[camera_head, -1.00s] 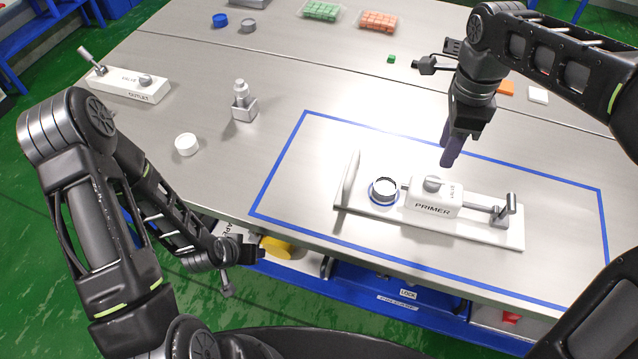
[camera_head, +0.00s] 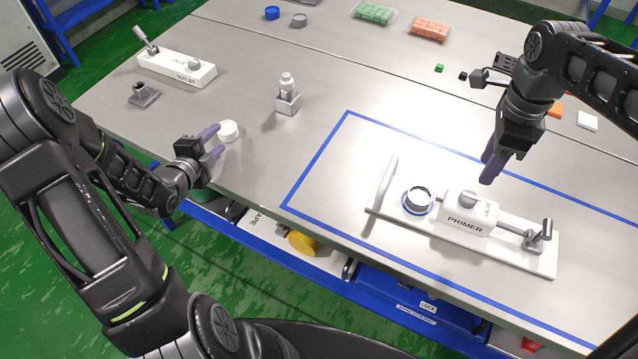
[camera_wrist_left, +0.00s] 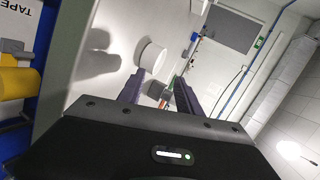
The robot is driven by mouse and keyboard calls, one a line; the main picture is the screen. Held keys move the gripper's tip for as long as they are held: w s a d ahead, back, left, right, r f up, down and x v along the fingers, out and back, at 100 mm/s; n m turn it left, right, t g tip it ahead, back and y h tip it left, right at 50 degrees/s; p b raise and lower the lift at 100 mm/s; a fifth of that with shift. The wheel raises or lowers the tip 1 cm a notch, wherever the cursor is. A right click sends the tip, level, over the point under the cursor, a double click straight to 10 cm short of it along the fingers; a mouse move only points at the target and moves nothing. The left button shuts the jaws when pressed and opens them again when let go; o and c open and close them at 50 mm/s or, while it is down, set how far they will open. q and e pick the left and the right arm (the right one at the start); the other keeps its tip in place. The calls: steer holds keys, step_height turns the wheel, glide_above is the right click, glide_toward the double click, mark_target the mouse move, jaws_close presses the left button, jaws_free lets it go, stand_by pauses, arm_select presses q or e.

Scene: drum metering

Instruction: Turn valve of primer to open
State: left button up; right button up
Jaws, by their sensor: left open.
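The white primer unit (camera_head: 468,217), labelled PRIMER, stands on a white base plate inside the blue taped outline. My left gripper (camera_head: 218,141) is open and empty at the table's front edge, by a white round cap (camera_head: 229,131). The cap also shows beyond its fingers in the left wrist view (camera_wrist_left: 153,57).
The second valve unit (camera_head: 176,69) stands at the back left, with a grey holder (camera_head: 144,94) in front. A bottle in a grey stand (camera_head: 287,100) is mid-table. Green (camera_head: 375,13) and orange (camera_head: 430,28) block trays are at the back. The table between bottle and outline is clear.

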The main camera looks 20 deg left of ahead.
arm_select(q)
steer(key=w+d+m+h, duration=0.1)
steer(key=d+m+h, duration=0.1)
steer(key=d, duration=0.3)
steer(key=w+d+r+m+h, duration=0.1)
steer(key=d+m+h, duration=0.1)
steer(key=d, duration=0.4)
steer(key=w+d+r+m+h, duration=0.1)
steer(key=d+m+h, duration=0.2)
steer(key=d, duration=0.3)
steer(key=shift+w+d+m, duration=0.15)
steer(key=shift+m, duration=0.65)
steer(key=s+d+r+m+g+h, duration=0.15)
steer(key=d+m+h, duration=0.3)
steer(key=d, duration=0.55)
steer(key=m+g+h, duration=0.1)
steer(key=g+h, duration=0.1)
steer(key=g, duration=0.1)
glide_toward(386, 178)
steer(key=shift+w+d+f, duration=0.25)
steer(key=shift+d+f, duration=0.15)
steer(key=shift+d, duration=0.05)
steer(key=shift+w+d+f, duration=0.3)
steer(key=shift+d+f, duration=0.15)
steer(key=shift+d, duration=0.05)
steer(key=shift+x, duration=3.9)
steer(key=shift+w+a+r, duration=0.1)
steer(key=shift+r, duration=0.1)
jaws_close()
